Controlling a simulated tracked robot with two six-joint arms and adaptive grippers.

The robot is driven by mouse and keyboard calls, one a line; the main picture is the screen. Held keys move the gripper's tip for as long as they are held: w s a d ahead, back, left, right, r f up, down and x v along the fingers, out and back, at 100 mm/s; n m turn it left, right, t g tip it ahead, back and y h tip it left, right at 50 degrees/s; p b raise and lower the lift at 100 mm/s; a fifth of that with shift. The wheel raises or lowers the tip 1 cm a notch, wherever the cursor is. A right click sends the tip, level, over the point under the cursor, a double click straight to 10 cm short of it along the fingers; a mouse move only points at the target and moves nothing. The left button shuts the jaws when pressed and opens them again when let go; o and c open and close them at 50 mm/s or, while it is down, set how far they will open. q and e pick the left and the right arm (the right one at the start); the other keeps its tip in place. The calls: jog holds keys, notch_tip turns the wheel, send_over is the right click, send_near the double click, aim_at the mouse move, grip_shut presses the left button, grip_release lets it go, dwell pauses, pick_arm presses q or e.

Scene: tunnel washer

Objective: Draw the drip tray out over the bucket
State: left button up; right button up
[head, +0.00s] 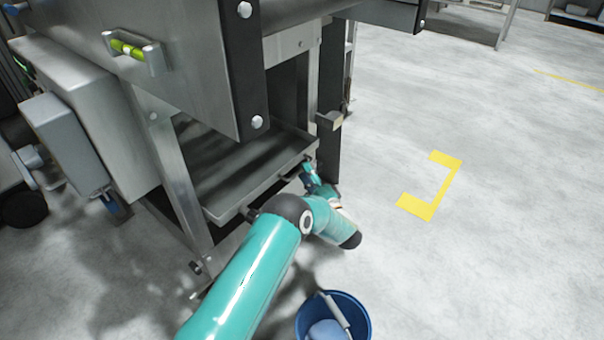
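The drip tray (235,172) is a wide, shallow grey metal tray low inside the machine's frame. Its front lip faces the open floor and carries a dark handle. My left gripper (307,168) is at the right part of this lip, close to the handle. It is small and partly hidden by its own wrist, so I cannot tell whether its fingers are open or closed on the handle. The blue bucket (366,318) stands on the floor at the bottom edge, in front of the tray and apart from it, with something pale blue inside. My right gripper is not in view.
The steel machine body (180,60) overhangs the tray, with a dark post (330,110) at its right. A grey box (68,140) is mounted at the left. A yellow floor mark (443,187) lies on clear concrete to the right.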

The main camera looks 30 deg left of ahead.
pick_arm(q)
jog(key=shift+x, duration=1.15)
grip_shut()
